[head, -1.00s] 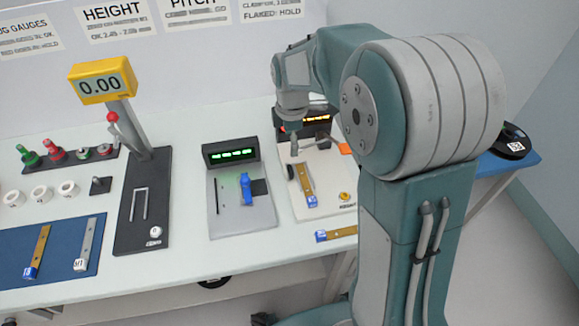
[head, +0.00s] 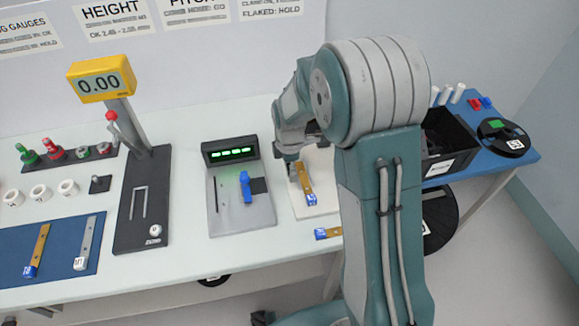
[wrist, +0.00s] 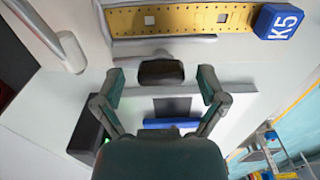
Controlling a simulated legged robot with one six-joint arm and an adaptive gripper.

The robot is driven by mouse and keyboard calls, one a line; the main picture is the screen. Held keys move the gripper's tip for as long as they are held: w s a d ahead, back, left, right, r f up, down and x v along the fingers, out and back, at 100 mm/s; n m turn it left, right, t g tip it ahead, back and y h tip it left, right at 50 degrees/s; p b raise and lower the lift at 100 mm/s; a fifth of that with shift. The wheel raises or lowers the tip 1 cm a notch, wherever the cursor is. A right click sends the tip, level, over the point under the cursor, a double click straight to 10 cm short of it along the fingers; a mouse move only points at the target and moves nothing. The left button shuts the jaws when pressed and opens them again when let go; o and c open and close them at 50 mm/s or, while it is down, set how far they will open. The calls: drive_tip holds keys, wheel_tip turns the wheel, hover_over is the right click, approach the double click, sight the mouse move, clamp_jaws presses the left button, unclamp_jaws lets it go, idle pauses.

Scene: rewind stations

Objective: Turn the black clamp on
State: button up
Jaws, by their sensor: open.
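The black clamp's dark grip (wrist: 160,72) shows in the wrist view, with a grey metal bar just beyond it. My gripper (wrist: 160,84) is open, with one finger on each side of the grip and a visible gap at both sides. A brass strip (wrist: 180,20) with a blue K5 end block (wrist: 281,22) lies beyond the bar. In the head view the brass strip (head: 305,180) lies on the cream station plate (head: 322,205). My gripper is over its left part there, and my arm hides the clamp and much of the station.
Left of it is a grey station (head: 240,215) with a blue clamp handle (head: 246,188) and green-lit display (head: 231,151). A loose strip (head: 328,233) lies at the table's front. A black bin (head: 450,145) and blue side table (head: 500,165) are at right.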

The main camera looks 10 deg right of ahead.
drive_tip(key=c, duration=1.2)
drive_tip(key=shift+o, duration=0.2)
drive_tip(key=shift+m, duration=0.3)
drive_tip(key=m, duration=0.3)
drive_tip(key=shift+m, duration=0.3)
drive_tip(key=m, duration=0.4)
drive_tip(key=shift+m, duration=0.3)
drive_tip(key=m, duration=0.4)
drive_tip(key=shift+m, duration=2.2)
drive_tip(key=shift+f, duration=0.1)
